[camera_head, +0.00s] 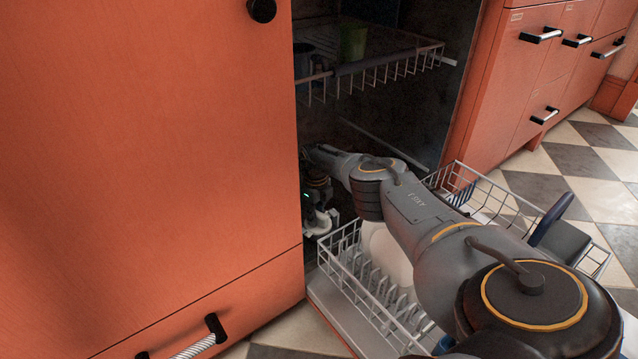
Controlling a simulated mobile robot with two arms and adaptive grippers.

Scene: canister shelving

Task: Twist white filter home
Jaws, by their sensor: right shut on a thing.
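My right arm reaches from the lower right into the open dishwasher (407,128). My right gripper (314,212) is low inside the tub, near the left side of the opening, pointing down. It is shut on the white filter (321,226), a small pale piece at the tub floor. Only part of the filter shows; the fingers and the orange cabinet edge hide some of it. I cannot tell from this view how far it is turned or seated. My left gripper is not in view.
The lower rack (340,247) is pulled out over the open door, with white plates (388,256) under my arm. The upper rack (372,73) above holds a green cup (354,42). An orange cabinet front (150,150) closes off the left. Checkered floor is clear at right.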

